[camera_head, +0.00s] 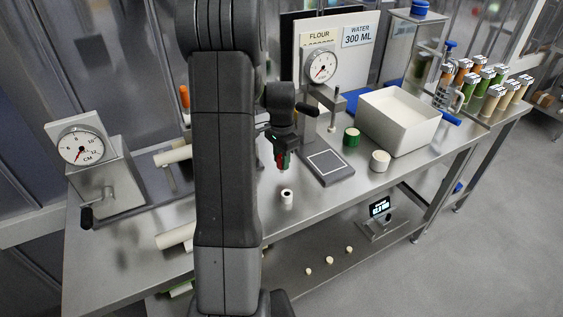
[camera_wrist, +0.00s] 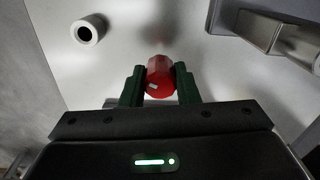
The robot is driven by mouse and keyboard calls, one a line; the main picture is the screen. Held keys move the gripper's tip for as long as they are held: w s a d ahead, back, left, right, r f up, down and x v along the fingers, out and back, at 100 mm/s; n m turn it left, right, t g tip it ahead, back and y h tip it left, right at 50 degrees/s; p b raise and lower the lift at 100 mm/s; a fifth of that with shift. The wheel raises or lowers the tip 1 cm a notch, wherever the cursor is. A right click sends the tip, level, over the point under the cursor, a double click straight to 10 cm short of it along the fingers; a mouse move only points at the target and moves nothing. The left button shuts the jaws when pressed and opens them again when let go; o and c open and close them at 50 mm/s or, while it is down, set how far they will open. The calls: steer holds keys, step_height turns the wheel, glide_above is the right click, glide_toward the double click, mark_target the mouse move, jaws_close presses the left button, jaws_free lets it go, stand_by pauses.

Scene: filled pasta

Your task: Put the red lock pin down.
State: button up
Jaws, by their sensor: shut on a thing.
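The red lock pin (camera_wrist: 160,76) is held between the two green fingers of my gripper (camera_wrist: 159,88) in the wrist view; its round end faces the camera. In the head view my gripper (camera_head: 283,163) hangs above the steel table, and a bit of red shows at its fingers. The pin appears to be above the table top, but the exact gap below it cannot be told. My arm hides part of the table in the head view.
A small white ring with a dark hole (camera_head: 287,197) stands on the steel table (camera_head: 330,205), also in the wrist view (camera_wrist: 88,30). A dial press with a grey plate (camera_head: 325,168), a green-sided cup (camera_head: 351,137), a white cup (camera_head: 380,161) and a white bin (camera_head: 400,125) stand right.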

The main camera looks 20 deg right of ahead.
steer(key=shift+f, duration=0.9)
steer(key=o, duration=1)
steer(key=shift+f, duration=0.1)
step_height(320, 180, up, 12)
steer(key=shift+r+b, duration=0.1)
steer(key=shift+b, duration=0.25)
